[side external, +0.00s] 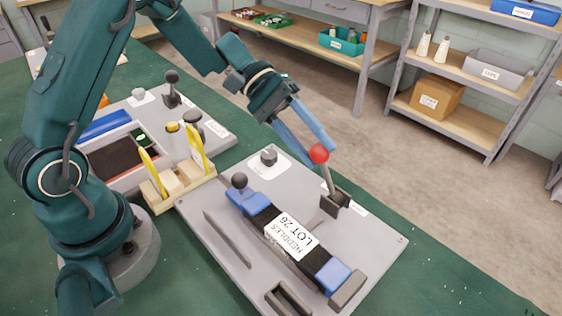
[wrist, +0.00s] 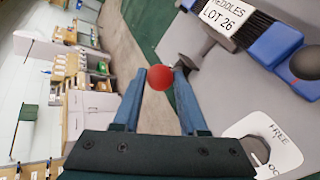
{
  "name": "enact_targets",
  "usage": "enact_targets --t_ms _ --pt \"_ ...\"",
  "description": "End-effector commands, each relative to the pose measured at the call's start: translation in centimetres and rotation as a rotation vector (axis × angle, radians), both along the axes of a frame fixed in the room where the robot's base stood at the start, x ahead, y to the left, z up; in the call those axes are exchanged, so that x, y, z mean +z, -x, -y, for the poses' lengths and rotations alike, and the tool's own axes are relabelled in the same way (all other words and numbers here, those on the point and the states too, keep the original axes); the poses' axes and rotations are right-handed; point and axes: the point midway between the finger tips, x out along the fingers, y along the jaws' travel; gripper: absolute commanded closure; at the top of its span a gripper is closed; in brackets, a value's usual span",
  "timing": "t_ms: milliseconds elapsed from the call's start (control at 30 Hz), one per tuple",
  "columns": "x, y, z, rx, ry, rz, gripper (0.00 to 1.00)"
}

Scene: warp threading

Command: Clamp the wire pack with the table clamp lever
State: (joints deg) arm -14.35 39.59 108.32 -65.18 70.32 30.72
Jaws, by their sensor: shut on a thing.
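The wire pack (side external: 262,217) is a dark bundle with blue end blocks and a white label reading HEDDLES LOT 26, lying on a grey plate (side external: 205,240). It also shows at the top right of the wrist view (wrist: 258,28). The table clamp lever (side external: 328,180) rises from a dark bracket beside the pack and ends in a red ball knob (side external: 319,153). My gripper (side external: 321,155) has its blue fingers shut on the red knob, which shows between the fingertips in the wrist view (wrist: 157,77). The lever leans slightly; its lower part is mostly hidden in the wrist view.
A dark dial (side external: 268,157) on a white plate marked FREE sits at the grey plate's far corner. A black ball knob (side external: 239,180) stands by the pack's end. A wooden stand with yellow uprights (side external: 180,185) is left. Bare green table (side external: 400,285) lies at the right.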

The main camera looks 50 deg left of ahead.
Motion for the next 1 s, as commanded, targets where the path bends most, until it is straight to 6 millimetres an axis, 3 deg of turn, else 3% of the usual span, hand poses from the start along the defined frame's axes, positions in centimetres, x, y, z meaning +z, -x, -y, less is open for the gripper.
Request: enact_targets --t_ms 467,500,533,867,1000 --pt "-0.6 0.1 -0.3 0.001 -0.015 -0.009 1.0" --pt "-0.6 0.1 -0.3 0.002 -0.015 -0.008 0.43" --pt "-0.6 0.1 -0.3 0.001 -0.015 -0.009 0.32" --pt "-0.3 0.0 -0.4 0.002 -0.011 -0.004 0.29" --pt "0.4 0.0 -1.6 0.005 -0.01 -0.001 0.29"
